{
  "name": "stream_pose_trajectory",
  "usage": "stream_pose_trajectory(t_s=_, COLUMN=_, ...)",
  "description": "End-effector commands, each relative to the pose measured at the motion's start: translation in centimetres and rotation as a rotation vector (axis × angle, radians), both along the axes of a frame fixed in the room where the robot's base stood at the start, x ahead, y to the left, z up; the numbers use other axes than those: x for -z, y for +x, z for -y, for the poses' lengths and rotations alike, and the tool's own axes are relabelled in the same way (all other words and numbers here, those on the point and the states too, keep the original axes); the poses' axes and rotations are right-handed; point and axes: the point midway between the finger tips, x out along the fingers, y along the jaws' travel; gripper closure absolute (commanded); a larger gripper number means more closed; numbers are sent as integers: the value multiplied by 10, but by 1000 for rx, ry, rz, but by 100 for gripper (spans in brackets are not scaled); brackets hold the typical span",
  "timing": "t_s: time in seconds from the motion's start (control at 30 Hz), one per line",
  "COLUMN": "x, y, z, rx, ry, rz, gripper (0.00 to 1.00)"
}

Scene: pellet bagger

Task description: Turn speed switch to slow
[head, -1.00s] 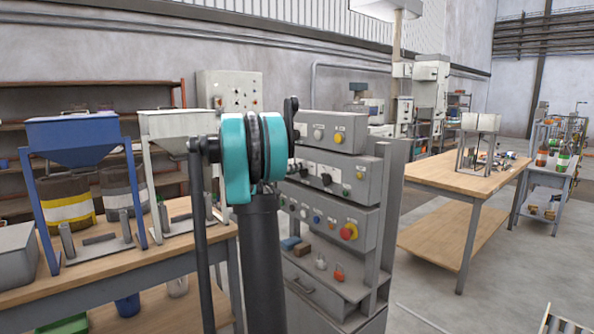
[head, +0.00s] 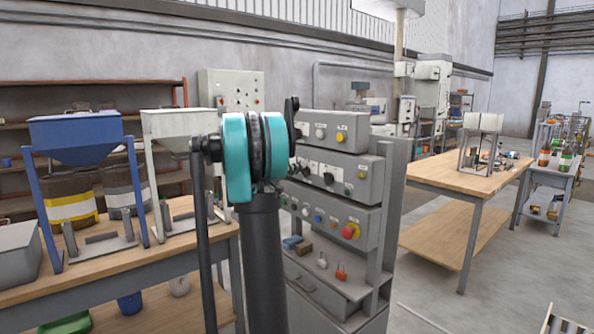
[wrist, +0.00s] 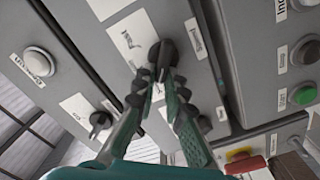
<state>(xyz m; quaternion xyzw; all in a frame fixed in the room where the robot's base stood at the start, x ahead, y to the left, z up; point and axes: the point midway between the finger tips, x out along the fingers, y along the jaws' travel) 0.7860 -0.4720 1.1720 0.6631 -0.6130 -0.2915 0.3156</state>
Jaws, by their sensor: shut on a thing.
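A second black switch (wrist: 100,122) is at the left of the wrist view. The bench with hoppers (head: 160,255) stands left of the cabinet.

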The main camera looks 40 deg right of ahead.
Motion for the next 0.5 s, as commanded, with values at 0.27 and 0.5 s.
stream_pose_trajectory(t_s=0.27, x=0, y=0, z=2, rx=1, ry=0, rz=0, gripper=68)
stream_pose_trajectory(t_s=0.5, x=0, y=0, z=1, rx=1, ry=0, rz=0, gripper=68)
